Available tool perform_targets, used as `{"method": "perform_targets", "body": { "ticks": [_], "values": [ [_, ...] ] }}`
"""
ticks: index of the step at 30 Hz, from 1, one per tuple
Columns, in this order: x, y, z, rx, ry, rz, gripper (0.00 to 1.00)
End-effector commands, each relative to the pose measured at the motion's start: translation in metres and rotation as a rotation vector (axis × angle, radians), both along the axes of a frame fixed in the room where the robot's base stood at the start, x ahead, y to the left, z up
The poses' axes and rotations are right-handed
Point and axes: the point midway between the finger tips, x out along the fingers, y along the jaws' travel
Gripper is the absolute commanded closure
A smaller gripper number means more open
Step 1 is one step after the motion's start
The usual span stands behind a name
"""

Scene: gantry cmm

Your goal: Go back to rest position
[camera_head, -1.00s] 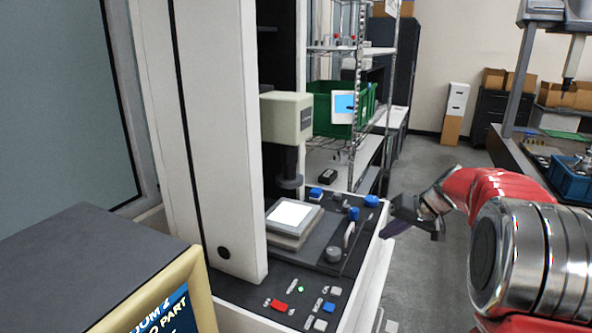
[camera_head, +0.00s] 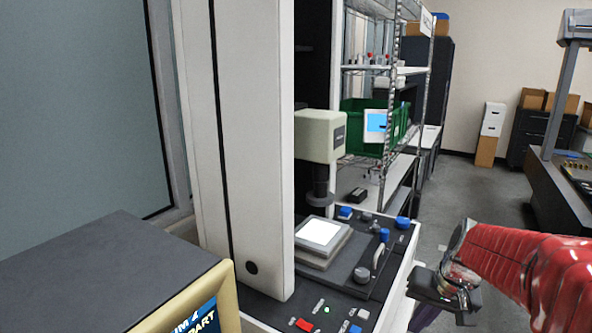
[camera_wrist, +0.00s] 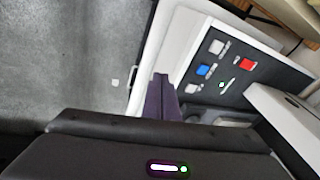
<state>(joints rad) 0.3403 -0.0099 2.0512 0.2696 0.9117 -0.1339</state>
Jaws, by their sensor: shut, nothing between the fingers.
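My gripper (camera_head: 424,313) is at the lower right of the head view, at the end of my red arm. It hangs just right of the white-sided measuring machine's control panel. In the wrist view my gripper (camera_wrist: 161,97) shows its dark purple fingers together with nothing between them. Beyond the fingers the panel (camera_wrist: 228,78) shows red, blue and white buttons. I cannot tell whether the fingers touch the machine's side.
The machine's white column (camera_head: 262,160) stands left of centre, with a lit square stage (camera_head: 320,233) on its base. A wire shelf with a green bin (camera_head: 362,118) stands behind. Grey floor (camera_head: 455,195) is open to the right. A dark table (camera_head: 560,185) stands at the right edge.

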Motion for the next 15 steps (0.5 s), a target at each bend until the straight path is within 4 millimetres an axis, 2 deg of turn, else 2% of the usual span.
{"method": "perform_targets", "body": {
  "ticks": [6, 15],
  "values": [
    [-0.046, 0.025, 0.01, -0.065, -0.002, 0.038, 1.0],
    [-0.101, 0.05, 0.018, -0.147, -0.029, 0.1, 1.0]
  ]
}}
